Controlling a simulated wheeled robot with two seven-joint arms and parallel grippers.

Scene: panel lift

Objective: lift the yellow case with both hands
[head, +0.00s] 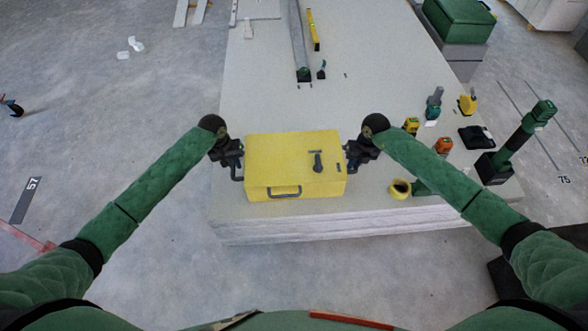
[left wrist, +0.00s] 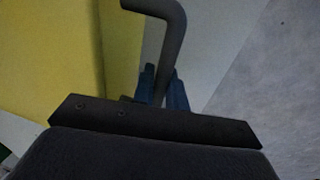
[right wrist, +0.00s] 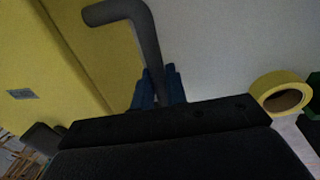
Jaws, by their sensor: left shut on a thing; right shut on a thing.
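The yellow case (head: 285,160) is at the near end of the stacked pale panels, with a dark handle (head: 285,192) on its front face. My left gripper (head: 236,163) is at the case's left side. In the left wrist view its blue-tipped jaws (left wrist: 163,90) are shut on a dark side handle (left wrist: 172,30) of the case. My right gripper (head: 349,158) is at the right side. In the right wrist view its jaws (right wrist: 160,88) are shut on the other side handle (right wrist: 145,35). Whether the case's underside touches the panels is hard to tell.
A yellow tape roll (head: 400,189) lies just right of the case. Several tools and a green cylinder device (head: 515,140) stand further right on the panel stack (head: 290,228). The panels behind the case are mostly clear.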

